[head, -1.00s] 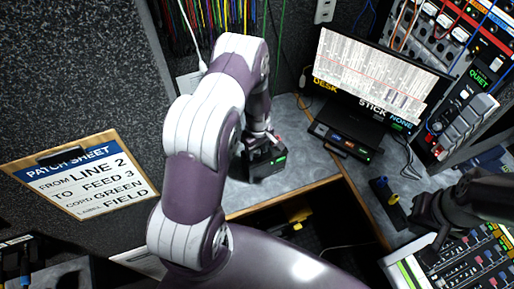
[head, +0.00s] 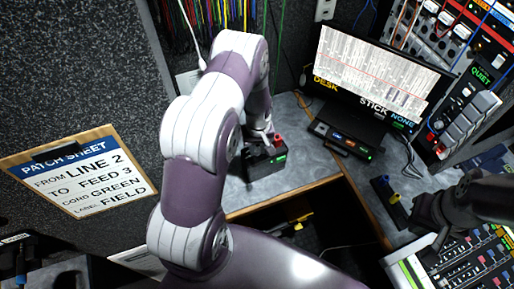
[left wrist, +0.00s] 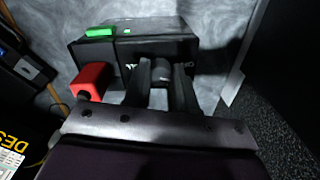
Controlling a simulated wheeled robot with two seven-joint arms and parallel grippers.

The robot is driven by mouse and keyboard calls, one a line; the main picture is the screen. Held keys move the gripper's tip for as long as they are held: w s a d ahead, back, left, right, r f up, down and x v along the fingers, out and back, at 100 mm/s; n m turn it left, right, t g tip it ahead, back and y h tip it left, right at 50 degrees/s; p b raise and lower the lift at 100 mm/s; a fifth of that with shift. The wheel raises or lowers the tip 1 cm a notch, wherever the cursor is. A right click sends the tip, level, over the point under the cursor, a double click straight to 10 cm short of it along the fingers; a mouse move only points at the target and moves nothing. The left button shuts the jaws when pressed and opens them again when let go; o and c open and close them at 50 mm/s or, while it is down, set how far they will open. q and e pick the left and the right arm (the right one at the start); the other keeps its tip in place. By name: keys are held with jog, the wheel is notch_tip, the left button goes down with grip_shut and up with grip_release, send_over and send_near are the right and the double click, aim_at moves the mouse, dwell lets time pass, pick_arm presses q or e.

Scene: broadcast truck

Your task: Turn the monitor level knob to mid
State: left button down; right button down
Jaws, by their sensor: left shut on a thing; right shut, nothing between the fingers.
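A small black box (head: 265,161) stands on the grey desk at the end of my left arm. In the left wrist view its face (left wrist: 185,47) carries green parts, and a red block-shaped part (left wrist: 91,81) sticks out at the left. My left gripper (head: 262,140) is at the box. In the left wrist view its two fingers (left wrist: 162,85) are closed around a dark round knob (left wrist: 160,71) on the face. The knob's pointer and most of its lettering are hidden. My right gripper (head: 428,240) is shut and empty, over the mixing console's left edge.
A monitor (head: 375,75) stands behind, with a low black unit (head: 343,140) in front of it. The mixing console (head: 480,258) is at the lower right. A patch sheet clipboard (head: 80,172) is at the left. Bare desk (head: 310,168) lies right of the box.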

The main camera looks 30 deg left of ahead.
aim_at(257, 150)
pick_arm(q)
jog(key=m+b, duration=0.1)
jog(key=m, duration=0.9)
jog(key=shift+m, duration=1.6)
jog(key=c, duration=0.9)
grip_release()
notch_tip(257, 150, up, 13)
jog(key=b, duration=0.2)
